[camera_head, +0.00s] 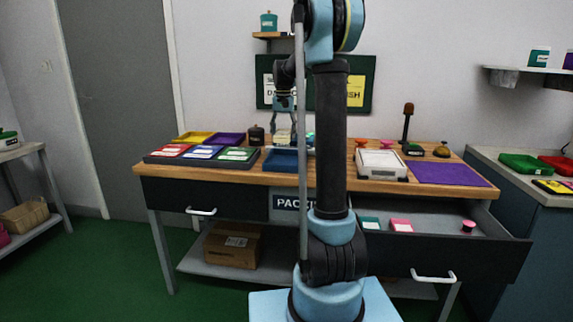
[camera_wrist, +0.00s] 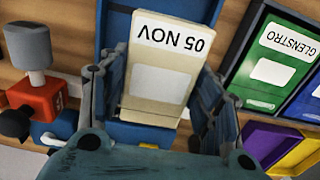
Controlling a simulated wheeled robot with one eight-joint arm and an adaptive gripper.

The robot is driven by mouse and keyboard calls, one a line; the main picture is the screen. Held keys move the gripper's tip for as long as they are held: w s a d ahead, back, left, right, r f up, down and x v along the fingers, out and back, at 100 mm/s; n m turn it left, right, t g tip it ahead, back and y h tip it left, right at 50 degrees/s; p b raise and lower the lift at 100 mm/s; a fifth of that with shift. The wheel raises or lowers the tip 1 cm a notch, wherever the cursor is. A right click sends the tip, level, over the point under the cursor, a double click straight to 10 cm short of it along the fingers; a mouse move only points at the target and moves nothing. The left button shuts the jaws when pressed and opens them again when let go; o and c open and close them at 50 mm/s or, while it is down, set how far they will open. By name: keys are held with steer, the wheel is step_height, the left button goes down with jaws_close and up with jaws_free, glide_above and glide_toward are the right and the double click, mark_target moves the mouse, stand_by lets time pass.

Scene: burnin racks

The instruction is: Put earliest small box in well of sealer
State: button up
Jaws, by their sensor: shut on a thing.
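My gripper (camera_head: 284,112) hangs over the left-centre part of the packing bench. In the wrist view its two fingers (camera_wrist: 158,75) are shut on a cream small box (camera_wrist: 160,82) labelled "05 NOV". The box also shows small below the gripper in the head view (camera_head: 282,136). A blue tray (camera_head: 287,168) lies under the box; its blue surface also shows behind the box in the wrist view (camera_wrist: 116,18). A whitish flat-topped device (camera_head: 382,165) stands right of my arm; I cannot tell if it is the sealer.
A purple mat (camera_head: 450,173) lies at the right. An open drawer (camera_head: 440,222) holds small teal and pink items. A red device (camera_wrist: 38,100) stands beside the blue tray.

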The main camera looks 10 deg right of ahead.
mark_target(287, 161)
steer(key=shift+d+f, duration=0.1)
steer(key=shift+d, duration=0.7)
steer(key=shift+f, duration=4.9)
steer(key=o, duration=1.1)
